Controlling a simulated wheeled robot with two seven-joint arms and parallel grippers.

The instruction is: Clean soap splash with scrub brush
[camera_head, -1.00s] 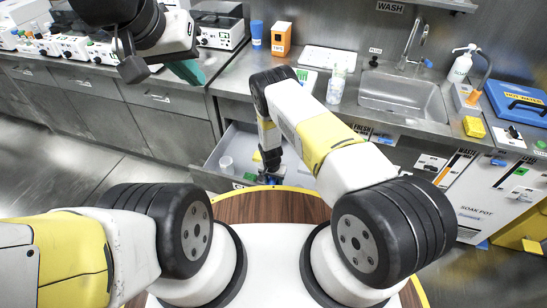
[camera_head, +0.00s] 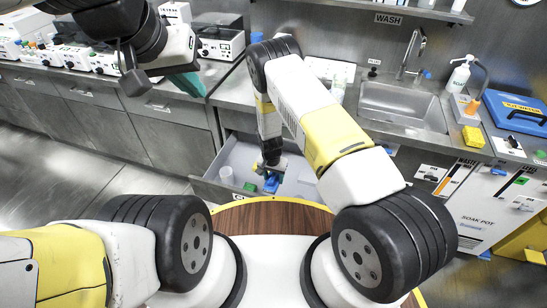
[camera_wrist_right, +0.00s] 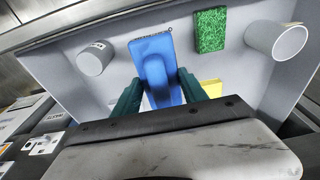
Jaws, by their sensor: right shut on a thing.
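The blue scrub brush (camera_wrist_right: 160,72) is between the green fingers of my right gripper (camera_wrist_right: 158,95) in the right wrist view, and the gripper is shut on it. In the head view the brush (camera_head: 271,183) shows below my right gripper (camera_head: 270,168), inside or just above the open drawer (camera_head: 206,192). I cannot tell whether it still touches the drawer floor. My left gripper (camera_head: 188,84) is raised at the upper left with only part of its green fingers showing, and I cannot tell its opening. No soap splash is clearly visible.
The drawer also holds a green scouring pad (camera_wrist_right: 211,31), a white cup (camera_wrist_right: 276,40), another cup (camera_wrist_right: 95,58) and a partly hidden yellow item (camera_wrist_right: 211,88). Beyond are the counter, sink (camera_head: 402,106), soap bottle (camera_head: 458,76), yellow sponge (camera_head: 473,137) and blue case (camera_head: 518,110).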

